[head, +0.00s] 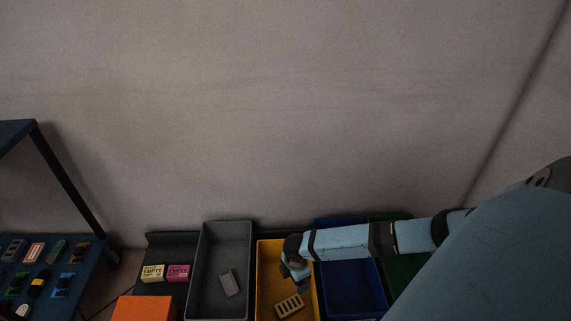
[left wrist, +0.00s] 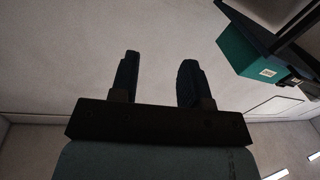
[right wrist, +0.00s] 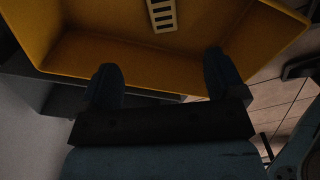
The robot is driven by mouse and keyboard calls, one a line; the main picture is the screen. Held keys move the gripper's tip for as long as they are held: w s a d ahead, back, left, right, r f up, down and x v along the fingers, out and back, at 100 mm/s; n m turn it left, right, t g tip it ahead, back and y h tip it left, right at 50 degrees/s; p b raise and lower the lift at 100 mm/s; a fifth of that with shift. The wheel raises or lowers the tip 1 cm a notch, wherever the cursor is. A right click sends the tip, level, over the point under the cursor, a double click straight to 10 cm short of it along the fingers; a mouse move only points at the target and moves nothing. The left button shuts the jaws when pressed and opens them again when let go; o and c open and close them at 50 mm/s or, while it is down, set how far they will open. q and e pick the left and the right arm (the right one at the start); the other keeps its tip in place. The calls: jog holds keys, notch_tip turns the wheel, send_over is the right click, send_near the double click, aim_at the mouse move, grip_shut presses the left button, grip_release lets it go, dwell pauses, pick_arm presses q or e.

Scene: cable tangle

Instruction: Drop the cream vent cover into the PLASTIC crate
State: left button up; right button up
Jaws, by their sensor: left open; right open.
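The cream vent cover (head: 289,306), a slotted plate, lies inside the yellow crate (head: 264,262). In the right wrist view the vent cover (right wrist: 162,14) shows at the top edge, partly cut off, within the yellow crate (right wrist: 110,58). My right gripper (head: 301,282) is over the yellow crate, open and empty, apart from the cover. Its two fingers (right wrist: 160,66) are spread in the right wrist view. My left gripper (left wrist: 160,62) is open and empty in its own wrist view, and outside the head view. No lettering on the crates is readable.
A grey crate (head: 206,262) holding a grey piece (head: 229,283) stands left of the yellow one; a blue crate (head: 352,290) and a green crate (head: 397,272) stand right. Boxes marked EMPTY (head: 152,273), an orange box (head: 143,307) and a blue shelf (head: 82,291) with small items are left.

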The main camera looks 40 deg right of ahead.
pick_arm(q)
jog(key=r+p, duration=0.1)
jog(key=r+t, duration=0.1)
jog(key=r, duration=0.1)
jog(key=r+t+p, duration=0.1)
jog(key=r, duration=0.1)
jog(key=shift+a+r+p, duration=0.15)
jog(key=shift+a+p, duration=0.1)
jog(key=shift+p, duration=0.1)
pick_arm(e)
notch_tip(320, 180, up, 8)
pick_arm(q)
jog(key=shift+s, duration=0.1)
pick_arm(e)
jog(key=shift+s+f, duration=0.1)
